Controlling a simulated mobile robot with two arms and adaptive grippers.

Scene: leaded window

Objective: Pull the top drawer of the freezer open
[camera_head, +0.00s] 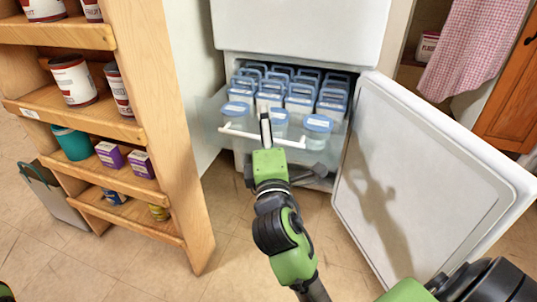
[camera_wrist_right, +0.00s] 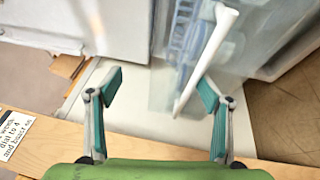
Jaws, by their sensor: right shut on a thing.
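The freezer (camera_head: 300,30) stands at the back with its white lower door (camera_head: 415,180) swung open to the right. Its clear top drawer (camera_head: 225,112) stands pulled out, showing rows of blue-lidded tubs (camera_head: 300,95) from above. A white bar handle (camera_head: 290,142) runs across the drawer front; it also shows in the wrist view (camera_wrist_right: 208,55). In the wrist view my right gripper's fingers (camera_wrist_right: 160,95) sit apart on either side. The exact contact is hard to see.
The open door limits room on the right. Tiled floor (camera_head: 150,275) is clear in front.

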